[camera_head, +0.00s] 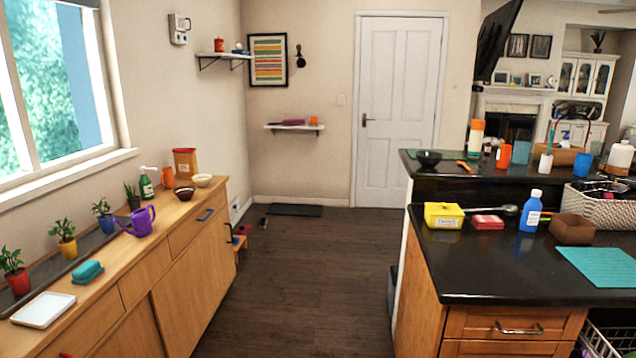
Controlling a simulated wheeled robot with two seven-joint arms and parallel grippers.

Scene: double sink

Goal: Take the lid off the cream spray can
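A tall cream-coloured can (474,143) with an orange top (477,125) stands upright on the raised black counter at the right; it looks like the cream spray can. Its top part is on the can. The label is too small to read. Neither of my grippers is in view.
The black bowl (429,158) and an orange-handled tool (464,166) lie near the can. The lower counter (480,264) holds a yellow box (444,215), blue bottle (531,210) and woven basket (610,208). A wooden sideboard (190,260) lines the left wall. The floor (300,270) between is clear.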

